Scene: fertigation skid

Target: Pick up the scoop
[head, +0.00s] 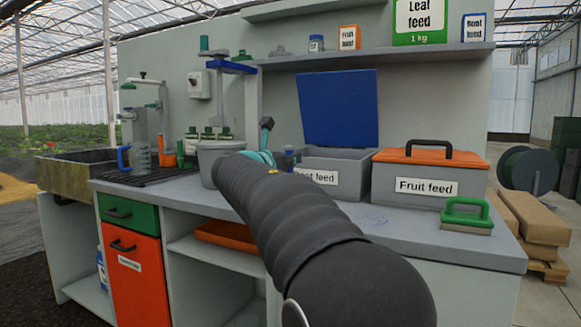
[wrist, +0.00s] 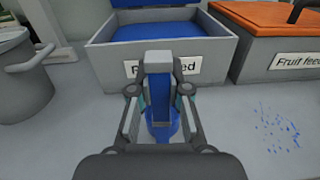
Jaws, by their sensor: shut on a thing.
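The scoop (wrist: 161,127) is blue and sits between the fingers of my gripper (wrist: 159,112) in the wrist view. My gripper is shut on it, in front of the open root feed bin. A grey block tops the part between the fingers. Much of the scoop is hidden by the fingers and palm, so I cannot tell whether it touches the counter. In the head view my gripper (head: 262,157) shows teal beyond my dark arm, which hides most of it.
The grey root feed bin (head: 345,163) has its blue lid (head: 338,108) raised and blue contents inside. The fruit feed bin (head: 425,187) has a closed orange lid. A grey pot (head: 207,165) stands left, a green-handled brush (head: 466,215) right. Blue specks (wrist: 277,130) lie on the counter.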

